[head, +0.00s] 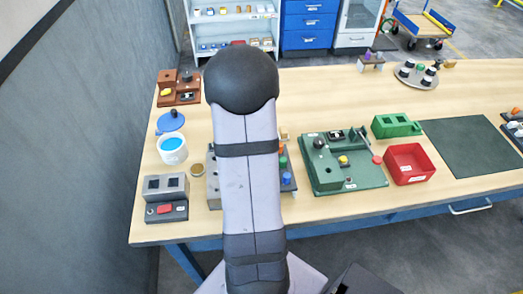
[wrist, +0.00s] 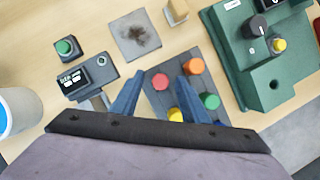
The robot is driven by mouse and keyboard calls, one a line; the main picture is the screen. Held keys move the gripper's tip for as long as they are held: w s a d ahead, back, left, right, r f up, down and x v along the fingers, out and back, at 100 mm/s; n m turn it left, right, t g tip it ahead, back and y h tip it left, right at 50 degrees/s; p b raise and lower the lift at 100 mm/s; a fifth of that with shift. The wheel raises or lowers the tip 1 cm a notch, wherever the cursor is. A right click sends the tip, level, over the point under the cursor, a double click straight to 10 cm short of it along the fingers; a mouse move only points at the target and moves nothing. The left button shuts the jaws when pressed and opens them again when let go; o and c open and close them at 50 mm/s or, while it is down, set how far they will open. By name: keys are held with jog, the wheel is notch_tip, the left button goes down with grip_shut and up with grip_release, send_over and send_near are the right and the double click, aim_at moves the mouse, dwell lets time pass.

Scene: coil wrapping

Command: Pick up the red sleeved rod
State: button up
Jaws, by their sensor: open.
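My gripper (wrist: 161,90) is open in the wrist view, with its two blue fingers spread above a dark grey peg block (wrist: 150,62). A round red-topped piece (wrist: 160,81) stands in that block and appears between the fingertips, not gripped; its lower part is hidden. In the head view my arm hides the gripper and this red piece. A thin grey rod with a red end (head: 377,159) leans at the right edge of the green fixture (head: 370,178). I cannot tell for sure which of the two is the red sleeved rod.
Orange (wrist: 193,66), green (wrist: 209,101) and yellow (wrist: 176,114) pieces stand close around the fingers. The green fixture with a black knob (wrist: 257,26) is to the right. A white pot (wrist: 18,112) is at left. A red bin (head: 410,164) stands right of the fixture.

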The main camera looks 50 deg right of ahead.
grip_shut()
jog(key=shift+r, duration=0.1)
notch_tip(320, 180, up, 10)
jog(key=shift+p, duration=0.35)
dwell(0.4)
jog(key=shift+w, duration=0.1)
